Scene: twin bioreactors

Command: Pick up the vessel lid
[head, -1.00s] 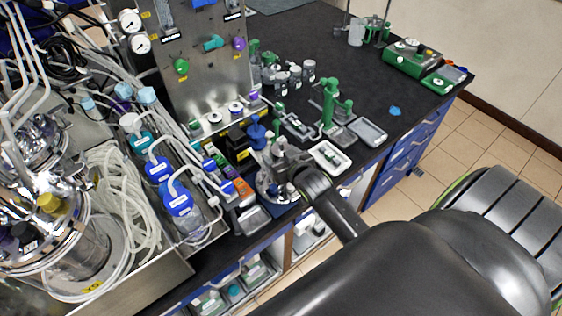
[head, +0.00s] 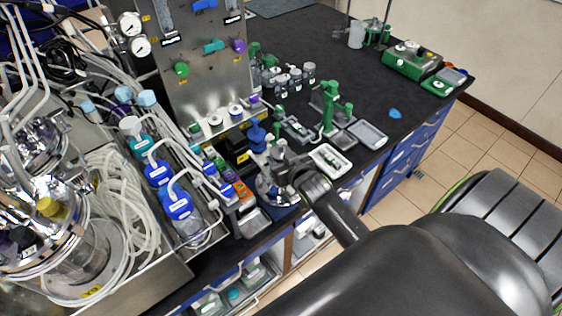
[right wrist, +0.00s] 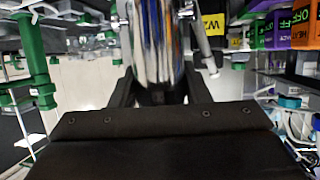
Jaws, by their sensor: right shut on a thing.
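My right gripper (head: 282,172) reaches in from the right over the front edge of the bench. It is shut on a shiny metal piece (right wrist: 155,40), which stands between its two dark fingers in the right wrist view. In the head view this seems to be the vessel lid (head: 267,190), a silver part with small fittings, low at the bench edge. The gripper hides much of it, and I cannot tell whether it still touches the bench. My left gripper is not in view.
A green stand (head: 328,105) and a white tray (head: 329,159) are close behind the gripper. Blue-capped bottles (head: 177,203) with tubing and a steel reactor vessel (head: 85,260) stand to the left.

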